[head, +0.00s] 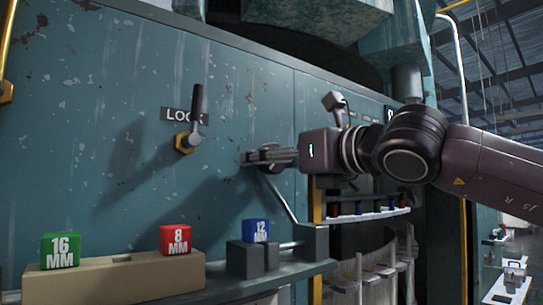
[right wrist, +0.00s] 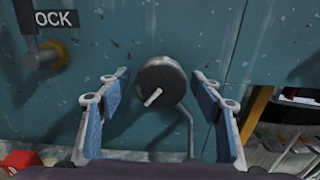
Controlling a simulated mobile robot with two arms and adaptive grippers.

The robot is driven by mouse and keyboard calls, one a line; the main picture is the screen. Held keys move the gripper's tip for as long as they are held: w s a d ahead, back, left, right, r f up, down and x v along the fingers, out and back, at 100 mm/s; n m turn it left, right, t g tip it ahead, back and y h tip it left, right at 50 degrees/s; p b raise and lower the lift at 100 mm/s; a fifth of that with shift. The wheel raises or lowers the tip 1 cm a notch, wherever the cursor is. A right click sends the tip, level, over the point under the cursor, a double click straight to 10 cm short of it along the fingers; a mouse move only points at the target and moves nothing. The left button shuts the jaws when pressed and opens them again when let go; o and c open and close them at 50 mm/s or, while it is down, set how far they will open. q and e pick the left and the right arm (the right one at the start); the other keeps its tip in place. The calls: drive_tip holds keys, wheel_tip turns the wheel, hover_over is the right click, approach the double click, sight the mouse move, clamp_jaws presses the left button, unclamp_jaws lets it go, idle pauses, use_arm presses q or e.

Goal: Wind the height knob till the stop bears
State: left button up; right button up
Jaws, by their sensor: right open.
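The height knob (right wrist: 163,82) is a dark round disc with a short pale peg, on the teal panel in the right wrist view. My right gripper (right wrist: 160,90) is open, its blue-padded fingers on either side of the knob with visible gaps. In the head view the right gripper (head: 258,156) reaches the panel from the right and hides the knob. A thin bent rod (head: 280,200) runs down from there towards a dark grey block (head: 313,240). A blue 12 MM block (head: 256,231) sits at a smaller grey block (head: 238,255). I cannot tell which part is the stop. My left gripper is out of view.
A lever (head: 197,110) on a brass nut stands by the LOCK label, left of my right gripper. A beige rack (head: 115,280) holds a green 16 MM block (head: 60,250) and a red 8 MM block (head: 175,239). A ledge (head: 285,268) projects below.

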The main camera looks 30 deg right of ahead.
drive_tip(key=shift+c, duration=1)
drive_tip(key=c, duration=1)
drive_tip(key=shift+o, duration=0.2)
drive_tip(key=m+b, duration=0.1)
drive_tip(key=b, duration=0.2)
drive_tip(key=m+b, duration=0.2)
drive_tip(key=b, duration=0.1)
drive_tip(key=shift+f+m, duration=0.3)
drive_tip(key=shift+r+m+b, duration=0.25)
drive_tip(key=shift+m+b, duration=0.2)
drive_tip(key=shift+m, duration=0.15)
drive_tip(key=shift+r, duration=0.1)
